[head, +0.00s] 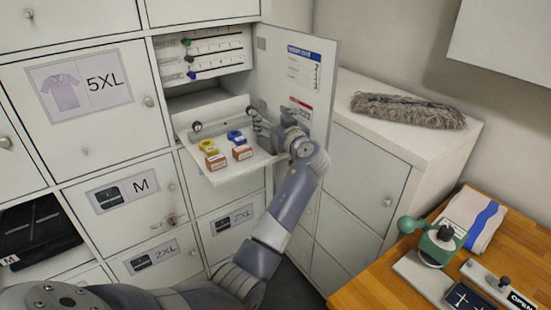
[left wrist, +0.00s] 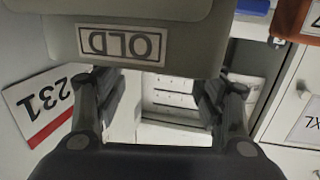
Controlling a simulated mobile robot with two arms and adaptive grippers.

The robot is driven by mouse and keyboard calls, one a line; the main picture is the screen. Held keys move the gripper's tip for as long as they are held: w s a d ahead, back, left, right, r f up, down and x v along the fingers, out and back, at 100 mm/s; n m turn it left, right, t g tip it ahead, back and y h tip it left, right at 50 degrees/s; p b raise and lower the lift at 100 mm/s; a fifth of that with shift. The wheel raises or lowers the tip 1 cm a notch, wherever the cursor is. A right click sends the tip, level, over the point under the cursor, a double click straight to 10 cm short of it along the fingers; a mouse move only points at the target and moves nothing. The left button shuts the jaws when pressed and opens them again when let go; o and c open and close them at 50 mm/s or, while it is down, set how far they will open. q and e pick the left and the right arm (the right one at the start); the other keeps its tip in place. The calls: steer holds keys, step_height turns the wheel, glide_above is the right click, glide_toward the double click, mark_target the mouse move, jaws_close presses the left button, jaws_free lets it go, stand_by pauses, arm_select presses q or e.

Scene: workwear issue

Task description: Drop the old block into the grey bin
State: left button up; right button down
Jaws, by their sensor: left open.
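My left gripper (head: 254,122) is open over the right end of the pull-out shelf (head: 226,176), by the open locker door. In the left wrist view its fingers (left wrist: 155,88) stand apart with nothing seen between them. A grey body marked OLD, apparently the grey bin (left wrist: 190,42), shows upside down just beyond the fingertips; its inside is hidden. Two orange-red blocks (head: 216,162) (head: 242,153) sit on the shelf, beside a yellow piece (head: 207,146) and a blue piece (head: 236,137). I cannot tell which block is the old one. My right gripper is not in view.
The open door (head: 322,70) stands close to the right of my gripper. White lockers surround the shelf. A mop head (head: 408,110) lies on the cabinet to the right. A wooden table (head: 365,288) at lower right holds a green device (head: 440,243) and a folded cloth (head: 474,218).

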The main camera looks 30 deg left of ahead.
arm_select(q)
steer(key=v, duration=1.2)
steer(key=shift+w+f, duration=0.1)
